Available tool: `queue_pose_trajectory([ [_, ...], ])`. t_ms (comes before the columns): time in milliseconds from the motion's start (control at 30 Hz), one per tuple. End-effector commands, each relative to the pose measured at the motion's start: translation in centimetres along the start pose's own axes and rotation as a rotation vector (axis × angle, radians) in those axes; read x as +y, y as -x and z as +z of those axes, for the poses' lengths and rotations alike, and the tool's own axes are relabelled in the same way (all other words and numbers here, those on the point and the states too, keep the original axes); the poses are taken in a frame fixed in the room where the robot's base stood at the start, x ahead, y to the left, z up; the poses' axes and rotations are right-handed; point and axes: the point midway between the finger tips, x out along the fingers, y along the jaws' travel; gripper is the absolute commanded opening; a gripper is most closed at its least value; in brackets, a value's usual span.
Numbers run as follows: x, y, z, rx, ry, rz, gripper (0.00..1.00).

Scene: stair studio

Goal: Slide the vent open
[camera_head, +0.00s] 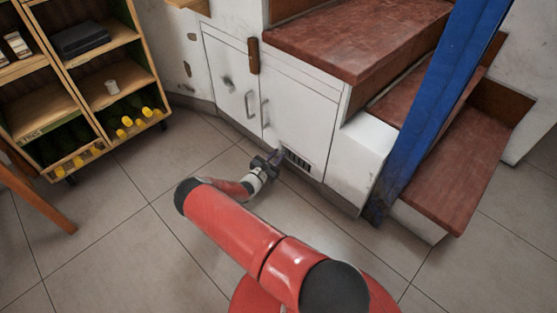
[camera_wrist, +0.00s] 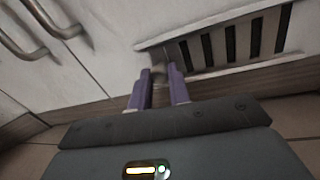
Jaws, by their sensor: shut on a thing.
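The vent (camera_head: 298,160) is a slotted metal grille low on the white cabinet door under the stairs. In the wrist view the vent (camera_wrist: 232,42) shows several dark vertical slots in a pale frame at the upper right. My gripper (camera_head: 277,157) is at the left end of the vent. In the wrist view my gripper (camera_wrist: 161,82) has its two purple fingers close together at the vent's left end, shut on a small part between the fingertips. That part is blurred, and I take it to be the vent's tab.
Two curved metal handles (camera_head: 265,111) are on the cabinet doors, left of the vent. Red-brown stairs (camera_head: 440,190) and a blue beam (camera_head: 435,100) stand to the right. A wooden shelf (camera_head: 150,75) with bottles stands at the left. The tiled floor (camera_head: 130,240) in front is clear.

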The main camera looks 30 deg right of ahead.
Motion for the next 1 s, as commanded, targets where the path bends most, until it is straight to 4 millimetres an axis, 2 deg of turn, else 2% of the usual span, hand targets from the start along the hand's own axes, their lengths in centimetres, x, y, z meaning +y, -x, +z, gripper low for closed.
queue_pose_trajectory([
  [167,0.5,0.0,0.0,0.005,-0.002,0.01,0.0],
  [200,0.5,0.0,0.0,0.005,-0.002,0.011,0.21],
  [367,0.5,0.0,0.0,0.005,-0.002,0.01,0.41],
  [667,0.4,0.2,0.1,0.004,-0.001,0.008,0.41],
  [767,0.4,1.2,0.1,0.004,0.0,0.009,0.41],
  [1000,0.4,5.4,0.1,0.004,0.0,0.01,0.41],
])
